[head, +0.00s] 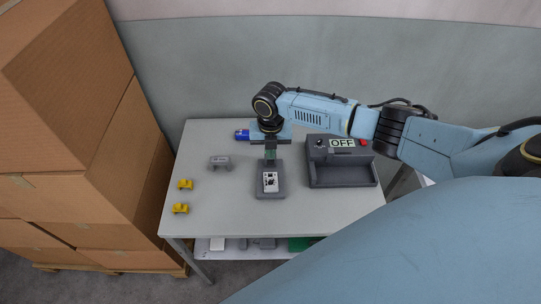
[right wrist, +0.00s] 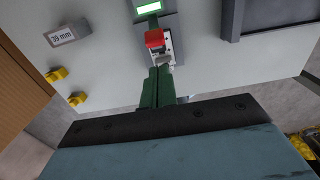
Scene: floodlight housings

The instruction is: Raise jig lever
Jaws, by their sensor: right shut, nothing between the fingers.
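The jig (head: 268,192) is a small dark grey block with a pale plate on top, standing near the middle of the table. In the right wrist view the jig (right wrist: 170,27) shows a lit green display (right wrist: 149,7) and a lever with a red handle (right wrist: 155,38). My right gripper (head: 271,158) points down over the far end of the jig. Its dark green fingers (right wrist: 157,75) are shut with nothing between them, their tips close to the red handle. I cannot tell whether they touch it. In the head view the lever cannot be made out. My left gripper is not in view.
A dark grey device (head: 342,175) with an OFF display and a red button stands right of the jig. A grey 39 mm block (head: 220,162), two yellow parts (head: 185,184) and a blue object (head: 242,134) are on the table (head: 225,215). Cardboard boxes (head: 60,90) are stacked at left.

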